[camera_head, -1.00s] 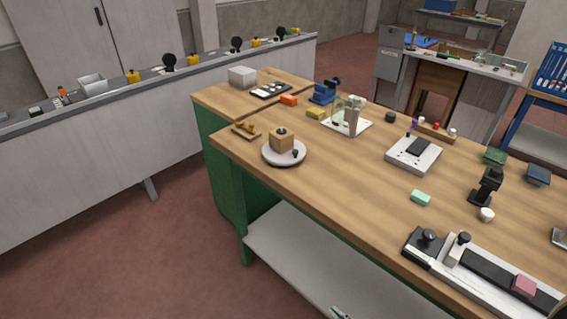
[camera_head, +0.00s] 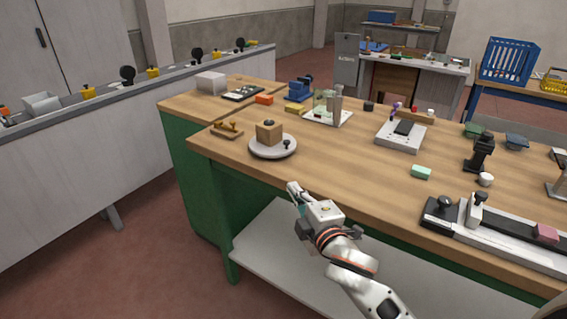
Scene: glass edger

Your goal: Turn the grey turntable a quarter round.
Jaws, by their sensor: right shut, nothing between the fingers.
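The grey turntable (camera_head: 264,153) is a pale round disc near the left front edge of the wooden bench. A wooden block (camera_head: 268,135) with a dark knob on top stands on it, and a small dark peg (camera_head: 287,144) rises from its right rim. My right gripper (camera_head: 294,189) is shut and empty. It is in front of the bench edge, below and a little right of the turntable, and apart from it in the picture. My left gripper is not in view.
A wooden piece with brass-coloured parts (camera_head: 227,129) lies left of the turntable. A yellow block (camera_head: 294,108) and a glass-walled fixture (camera_head: 328,116) stand behind. A mint block (camera_head: 421,172) and a long black-and-white device (camera_head: 500,231) are to the right. Bench top right of the turntable is clear.

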